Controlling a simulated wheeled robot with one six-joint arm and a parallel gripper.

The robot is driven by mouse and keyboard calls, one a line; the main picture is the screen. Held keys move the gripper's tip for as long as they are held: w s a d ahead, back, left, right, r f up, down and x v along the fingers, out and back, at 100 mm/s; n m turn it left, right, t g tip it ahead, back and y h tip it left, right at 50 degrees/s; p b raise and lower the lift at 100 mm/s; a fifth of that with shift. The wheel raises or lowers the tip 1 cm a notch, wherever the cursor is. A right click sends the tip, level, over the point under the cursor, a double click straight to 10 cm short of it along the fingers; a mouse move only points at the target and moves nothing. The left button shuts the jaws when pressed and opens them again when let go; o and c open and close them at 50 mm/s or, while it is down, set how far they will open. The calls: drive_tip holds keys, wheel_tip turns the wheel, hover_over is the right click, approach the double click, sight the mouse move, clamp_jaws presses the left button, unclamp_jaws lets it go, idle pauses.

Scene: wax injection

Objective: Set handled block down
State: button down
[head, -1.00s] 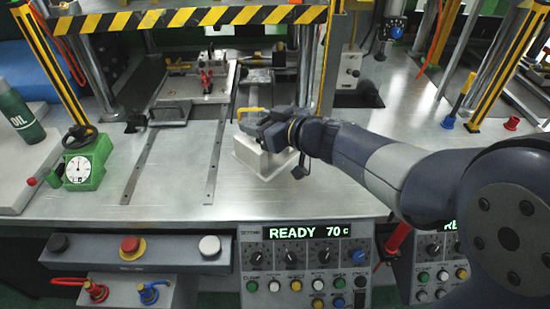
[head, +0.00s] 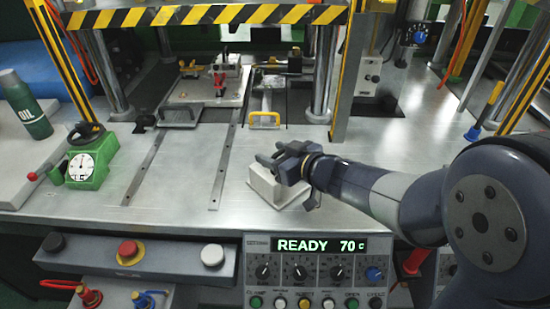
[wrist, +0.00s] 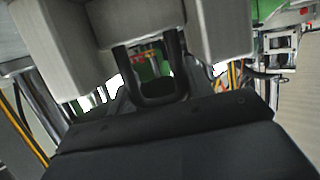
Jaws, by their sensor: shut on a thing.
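The handled block (head: 268,188) is pale grey and boxy. In the head view it is near the front edge of the steel table (head: 150,215), right of the metal rails, and looks tilted. My gripper (head: 283,164) is shut on it from above and right, and the fingers cover its top, so its handle is mostly hidden. I cannot tell whether its underside touches the table. The wrist view is filled by close grey and dark shapes, and it is unclear which are block and which are gripper.
A control panel reading READY 70 c (head: 320,245) stands below the front edge. A green gauge (head: 85,165) and an OIL bottle (head: 27,108) are at left. The tabletop between the rails is clear.

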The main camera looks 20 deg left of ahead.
idle(0.3)
drive_tip(key=c, duration=0.6)
unclamp_jaws()
drive_tip(key=shift+f, duration=0.1)
drive_tip(key=shift+c, duration=0.2)
drive_tip(key=shift+s+d+r, duration=0.15)
drive_tip(key=shift+d+r, duration=0.05)
drive_tip(key=shift+r, duration=0.05)
drive_tip(key=p+v, duration=0.3)
drive_tip(key=v, duration=0.8)
drive_tip(key=shift+d, duration=0.25)
drive_tip(key=shift+s, duration=0.1)
